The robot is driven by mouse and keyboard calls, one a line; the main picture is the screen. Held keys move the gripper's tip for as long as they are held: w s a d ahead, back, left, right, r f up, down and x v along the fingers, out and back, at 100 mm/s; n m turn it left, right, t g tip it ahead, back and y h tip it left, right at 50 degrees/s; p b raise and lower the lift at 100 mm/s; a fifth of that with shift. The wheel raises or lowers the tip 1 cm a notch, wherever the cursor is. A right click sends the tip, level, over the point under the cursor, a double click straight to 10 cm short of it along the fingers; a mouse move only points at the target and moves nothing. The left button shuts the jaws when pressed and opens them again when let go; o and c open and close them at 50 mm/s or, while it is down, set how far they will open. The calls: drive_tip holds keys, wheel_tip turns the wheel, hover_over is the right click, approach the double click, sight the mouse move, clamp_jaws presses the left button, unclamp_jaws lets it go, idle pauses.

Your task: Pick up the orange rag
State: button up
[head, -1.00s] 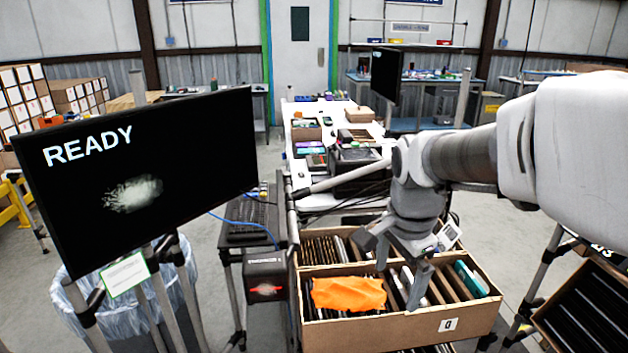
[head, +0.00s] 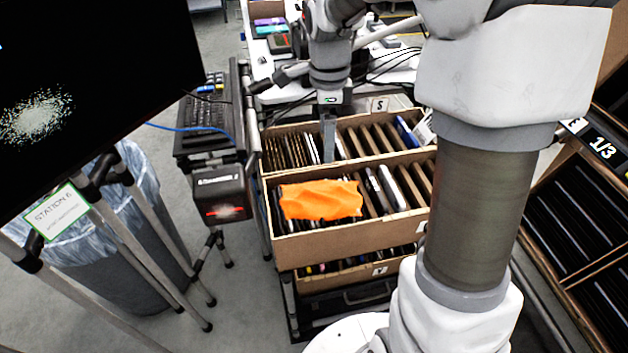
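The orange rag (head: 321,199) lies crumpled over the left part of the front carton (head: 350,240), on top of the dark flat items in it. My gripper (head: 328,150) points down over the rear carton (head: 408,148), behind the rag and apart from it. I see its finger edge-on, so I cannot tell how far it is open. No object shows in it.
A black monitor (head: 90,80) fills the upper left. A keyboard (head: 205,112) and a small dark scanner box (head: 219,194) stand left of the cartons. Another carton sits below. A divided bin (head: 590,230) stands at the right. My arm hides part of the cartons' right side.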

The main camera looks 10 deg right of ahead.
sight(325, 194)
wheel_tip(325, 194, down, 18)
drive_tip(key=shift+r+b, duration=0.25)
drive_tip(key=shift+b, duration=0.5)
drive_tip(key=shift+c, duration=0.2)
drive_tip(key=c, duration=1)
drive_tip(key=shift+c, duration=0.2)
drive_tip(key=shift+r, duration=0.15)
drive_tip(key=r, duration=0.4)
drive_tip(key=shift+d+r, duration=0.2)
drive_tip(key=s+d+r+p, duration=0.1)
drive_tip(key=s+d+r, duration=0.5)
drive_tip(key=d, duration=0.3)
drive_tip(key=shift+s+r, duration=0.2)
drive_tip(key=shift+s, duration=0.3)
